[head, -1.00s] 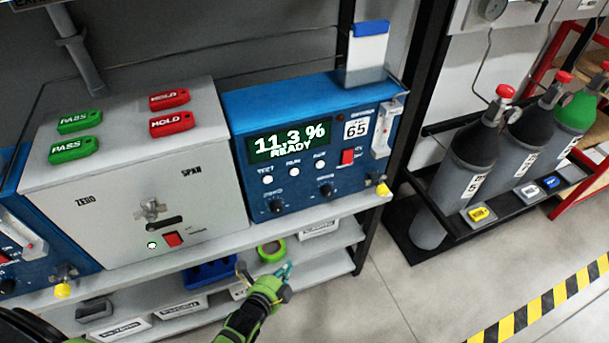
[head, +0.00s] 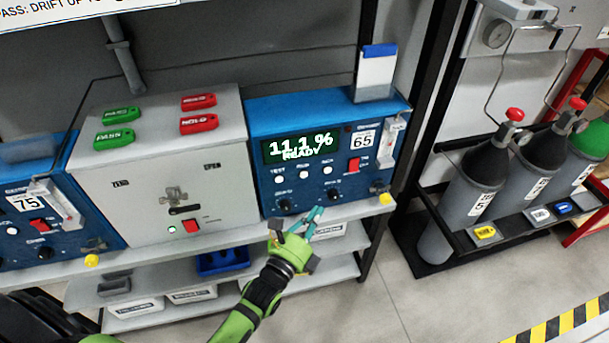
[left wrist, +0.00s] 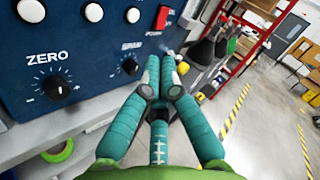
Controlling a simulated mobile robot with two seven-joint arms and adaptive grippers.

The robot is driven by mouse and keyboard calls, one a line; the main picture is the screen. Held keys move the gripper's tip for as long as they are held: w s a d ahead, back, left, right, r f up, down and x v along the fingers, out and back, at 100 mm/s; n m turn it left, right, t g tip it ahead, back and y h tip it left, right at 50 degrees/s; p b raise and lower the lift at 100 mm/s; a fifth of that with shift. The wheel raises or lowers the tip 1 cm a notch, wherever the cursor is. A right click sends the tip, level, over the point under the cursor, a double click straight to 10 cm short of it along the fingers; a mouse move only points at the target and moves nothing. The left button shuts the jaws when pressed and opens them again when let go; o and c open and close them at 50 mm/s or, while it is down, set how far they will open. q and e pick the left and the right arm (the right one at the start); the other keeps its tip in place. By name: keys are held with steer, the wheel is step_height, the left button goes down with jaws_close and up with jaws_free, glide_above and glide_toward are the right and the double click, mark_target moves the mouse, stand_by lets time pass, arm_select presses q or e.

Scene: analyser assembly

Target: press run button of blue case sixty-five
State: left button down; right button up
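The blue case sixty-five (head: 258,113) stands on the upper shelf, its display (head: 299,149) reading 11.1 % READY. Below the display is a row of three white buttons; the middle one is the run button (head: 304,175). In the left wrist view the row shows at the top left, with the middle button (left wrist: 94,12) there. My left gripper (head: 315,213) is shut and empty, below the case's front and lower than the buttons. In the left wrist view its teal fingertips (left wrist: 160,62) are together, right of the span knob (left wrist: 130,66). My right gripper is not in view.
A grey box (head: 150,160) with green and red tags stands left of the case, and blue case 75 (head: 24,204) beyond it. A red switch (head: 353,165) and a yellow-tipped fitting (head: 386,199) are at the case's right. Gas cylinders (head: 475,190) stand further right.

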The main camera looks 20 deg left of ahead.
mark_target(304, 175)
arm_select(q)
steer(key=shift+w+a+b, duration=0.55)
steer(key=shift+w+a, duration=0.25)
steer(key=shift+w, duration=0.4)
steer(key=shift+w+a+b, duration=0.6)
steer(key=shift+w+a, duration=0.25)
steer(key=shift+w, duration=0.4)
steer(key=shift+w+a+b, duration=0.55)
steer(key=shift+w+a, duration=0.25)
steer(key=shift+w, duration=0.4)
steer(key=shift+w+a, duration=0.25)
steer(key=shift+w, duration=0.1)
steer(key=shift+w+a+b, duration=0.25)
steer(key=shift+w+b, duration=0.05)
steer(key=shift+s+d, duration=0.1)
steer(key=shift+s, duration=0.05)
steer(key=shift+s+d+p, duration=0.4)
steer(key=shift+s, duration=0.15)
